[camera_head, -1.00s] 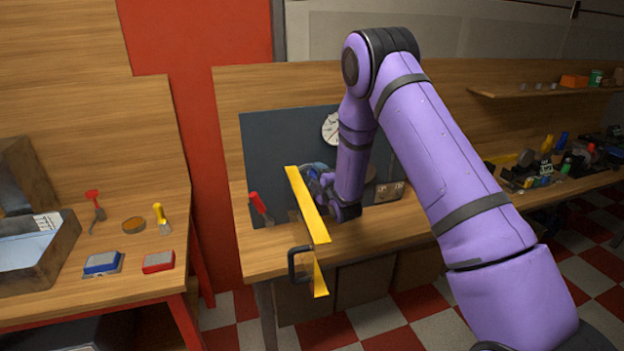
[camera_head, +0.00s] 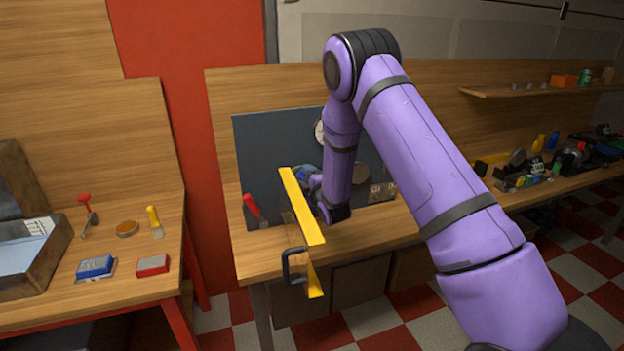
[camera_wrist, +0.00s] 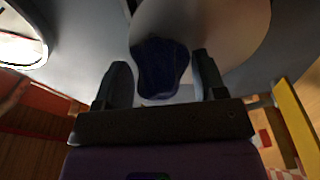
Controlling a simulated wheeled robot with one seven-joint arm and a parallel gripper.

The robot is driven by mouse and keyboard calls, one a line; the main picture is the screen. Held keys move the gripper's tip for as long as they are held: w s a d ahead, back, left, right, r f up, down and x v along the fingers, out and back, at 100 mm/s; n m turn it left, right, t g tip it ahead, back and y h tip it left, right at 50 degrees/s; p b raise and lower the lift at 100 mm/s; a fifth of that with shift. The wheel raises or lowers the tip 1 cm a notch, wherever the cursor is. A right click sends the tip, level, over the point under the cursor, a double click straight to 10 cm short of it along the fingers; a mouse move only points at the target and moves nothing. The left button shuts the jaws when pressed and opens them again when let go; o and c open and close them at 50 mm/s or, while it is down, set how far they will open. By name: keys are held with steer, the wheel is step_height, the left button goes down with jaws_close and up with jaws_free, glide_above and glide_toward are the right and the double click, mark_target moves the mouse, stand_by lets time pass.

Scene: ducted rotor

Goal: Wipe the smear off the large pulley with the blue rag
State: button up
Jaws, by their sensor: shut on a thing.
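In the wrist view, a dark blue rag (camera_wrist: 160,65) is bunched between the two fingers of my gripper (camera_wrist: 162,82), which is shut on it. A large smooth grey disc, which looks like the large pulley (camera_wrist: 225,25), lies just beyond the fingertips. The rag overlaps its lower edge in the picture; I cannot tell whether they touch. I see no clear smear on the part in view. In the head view, a bit of blue shows by my gripper (camera_head: 316,184) in front of the dark panel, and my arm and a yellow bar hide most of that spot.
A round white dial (camera_wrist: 20,35) is at the wrist view's upper left. A red-handled tool (camera_head: 252,206) leans by the dark panel (camera_head: 255,150). The bench front is mostly clear.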

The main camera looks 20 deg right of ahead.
steer(key=shift+a+r, duration=0.1)
steer(key=shift+a, duration=2.1)
steer(key=s, duration=0.6)
steer(key=shift+d, duration=0.1)
steer(key=s, duration=0.3)
steer(key=shift+d, duration=0.1)
